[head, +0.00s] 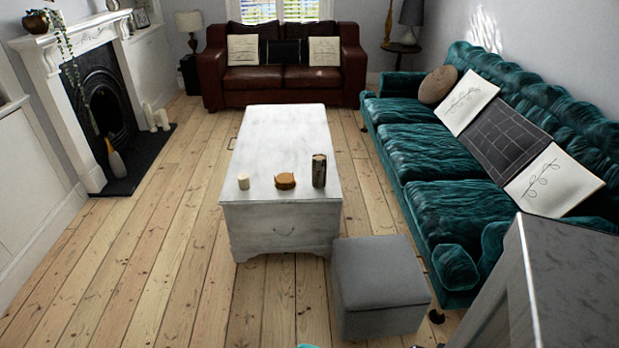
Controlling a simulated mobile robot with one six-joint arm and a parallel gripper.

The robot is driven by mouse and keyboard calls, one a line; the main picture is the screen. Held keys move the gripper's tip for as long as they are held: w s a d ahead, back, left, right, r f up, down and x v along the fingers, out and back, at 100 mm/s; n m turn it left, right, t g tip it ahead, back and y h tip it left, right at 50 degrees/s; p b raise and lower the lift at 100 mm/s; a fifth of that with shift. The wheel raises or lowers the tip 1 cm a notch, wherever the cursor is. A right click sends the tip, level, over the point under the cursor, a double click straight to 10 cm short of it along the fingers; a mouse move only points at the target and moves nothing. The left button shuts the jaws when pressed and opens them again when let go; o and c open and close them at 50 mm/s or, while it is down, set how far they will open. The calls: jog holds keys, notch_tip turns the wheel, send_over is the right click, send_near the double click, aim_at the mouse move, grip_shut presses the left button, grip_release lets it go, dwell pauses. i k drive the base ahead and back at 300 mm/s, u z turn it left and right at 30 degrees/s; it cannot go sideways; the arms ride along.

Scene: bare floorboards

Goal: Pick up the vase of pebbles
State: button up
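I cannot make out pebbles in any vessel here. A dark brown upright cylinder (319,170) with a lighter top stands at the near right of the white chest-like table (290,125); it could be a vase, but its contents do not show. My gripper is not in view.
A cream candle (243,181) and a low round wooden piece (285,181) share the table. A grey ottoman (378,280) stands at the table's near right corner. A teal sofa (440,170) lines the right side. Bare floorboards (170,250) are clear on the left.

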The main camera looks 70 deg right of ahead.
aim_at(319, 157)
jog(key=z, duration=0.6)
jog(key=i, duration=1.1)
jog(key=u, duration=0.2)
jog(key=k, duration=0.95)
jog(key=z, duration=0.15)
jog(key=i, duration=0.6)
jog(key=u, duration=0.05)
